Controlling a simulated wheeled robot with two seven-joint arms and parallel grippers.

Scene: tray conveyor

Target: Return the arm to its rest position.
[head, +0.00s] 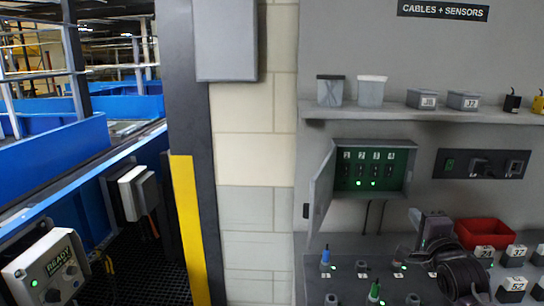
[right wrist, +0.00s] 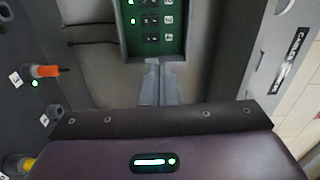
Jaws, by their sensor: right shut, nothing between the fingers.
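My right gripper (head: 418,217) is at the lower right in the head view, in front of the panel and below and to the right of an open switch box (head: 398,181). In the right wrist view its two grey fingers (right wrist: 154,66) are together with nothing between them. They point toward the switch box (right wrist: 177,48), whose green inside shows at the top. I cannot tell the exact gap, but no contact shows. My left gripper is not in view.
Below my right arm is a sloped panel (head: 338,291) with coloured plugs and green lights. A red bin (head: 482,232) and numbered blocks stand to its right. The box's door (head: 320,192) stands open to the left. A shelf (head: 390,113) with small bins runs above.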

